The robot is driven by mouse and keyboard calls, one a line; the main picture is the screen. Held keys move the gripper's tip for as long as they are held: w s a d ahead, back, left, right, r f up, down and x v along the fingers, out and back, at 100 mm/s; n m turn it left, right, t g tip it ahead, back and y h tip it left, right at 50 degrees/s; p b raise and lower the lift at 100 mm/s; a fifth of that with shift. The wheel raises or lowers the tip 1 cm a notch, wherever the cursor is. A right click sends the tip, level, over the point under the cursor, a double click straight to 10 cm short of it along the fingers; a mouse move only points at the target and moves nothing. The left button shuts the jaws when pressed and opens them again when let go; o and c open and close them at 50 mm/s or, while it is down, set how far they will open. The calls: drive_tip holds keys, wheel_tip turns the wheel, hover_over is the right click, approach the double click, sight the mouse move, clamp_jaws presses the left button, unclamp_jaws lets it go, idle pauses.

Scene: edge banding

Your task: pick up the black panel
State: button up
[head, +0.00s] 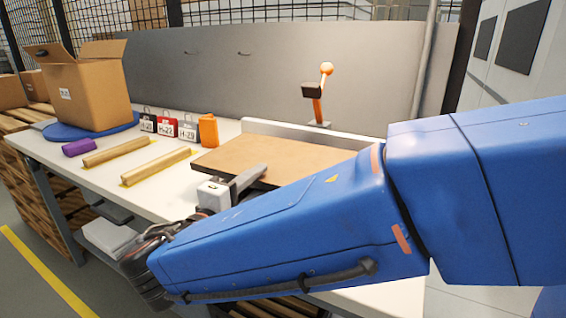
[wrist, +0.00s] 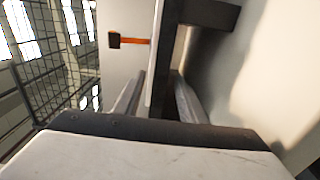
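No plainly black panel shows. A flat board (head: 270,158) with a brown top lies on the white bench in the head view and overhangs towards my gripper. In the wrist view the board (wrist: 167,60) is seen edge-on, with a dark edge. My gripper (head: 248,180) is at the board's near left corner, with one finger showing above it. In the wrist view my gripper (wrist: 158,82) is open, one finger on each side of the board. A gap shows on the left side; contact on the right side cannot be told. My arm hides the board's right part.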

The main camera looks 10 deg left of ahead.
sight(274, 165)
drive_tip(key=shift+x, duration=3.9)
clamp_jaws()
